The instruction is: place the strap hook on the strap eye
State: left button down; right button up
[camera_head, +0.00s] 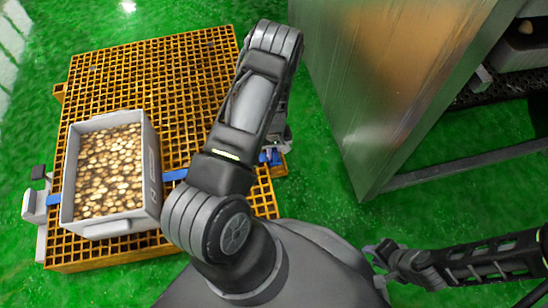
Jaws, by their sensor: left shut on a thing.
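A blue strap (175,175) runs across the orange grid platform, on both sides of a grey bin. Its right end (268,157) reaches the platform's right edge, beside my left gripper (279,143). My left arm covers most of this gripper. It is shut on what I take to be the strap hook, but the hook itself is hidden. I cannot make out the strap eye. My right gripper (383,262) is low at the right, away from the strap, and its jaw opening is unclear.
The grey bin (152,165), full of small brownish pieces, stands on the orange grid platform (150,75). A grey fitting with a black top (36,205) is at the platform's left edge. A large metal cabinet (385,75) stands at the right. Green floor lies between.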

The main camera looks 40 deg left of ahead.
aim_at(274, 158)
pick_arm(q)
jog(key=shift+f+b, duration=0.8)
jog(key=shift+f, duration=1.05)
jog(key=shift+f, duration=0.1)
jog(key=c, duration=1.6)
grip_release()
jog(key=shift+c, duration=0.2)
jog(key=shift+r+p, duration=0.3)
jog(key=shift+r, duration=0.3)
notch_tip(274, 158, up, 11)
jog(key=p, duration=0.4)
jog(key=shift+p, duration=0.35)
